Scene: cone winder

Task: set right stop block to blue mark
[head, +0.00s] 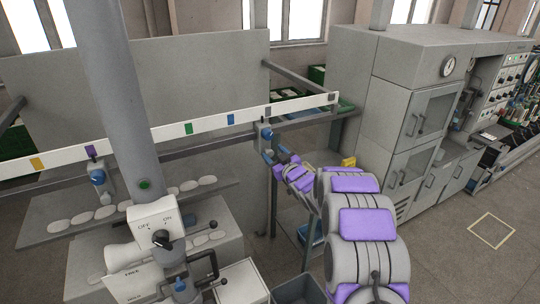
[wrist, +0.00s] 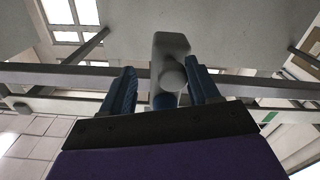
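The right stop block (head: 264,142) hangs on the white marked rail (head: 130,141), right of the blue mark (head: 230,119). It is grey with a blue knob. The left stop block (head: 99,183) hangs further left, below the purple mark (head: 90,151). My gripper (head: 275,157) is just below and right of the right stop block. In the wrist view, the two dark blue fingers of my gripper (wrist: 163,88) stand apart. The grey right stop block (wrist: 172,50), with its rounded end, shows between them, closer to the right finger. Contact cannot be told.
The rail also carries a yellow mark (head: 36,163) and a green mark (head: 188,128). A grey column with an OFF/ON switch box (head: 153,222) stands at front left. Grey cabinets (head: 405,110) stand at right. A grey bin (head: 298,289) is below my arm.

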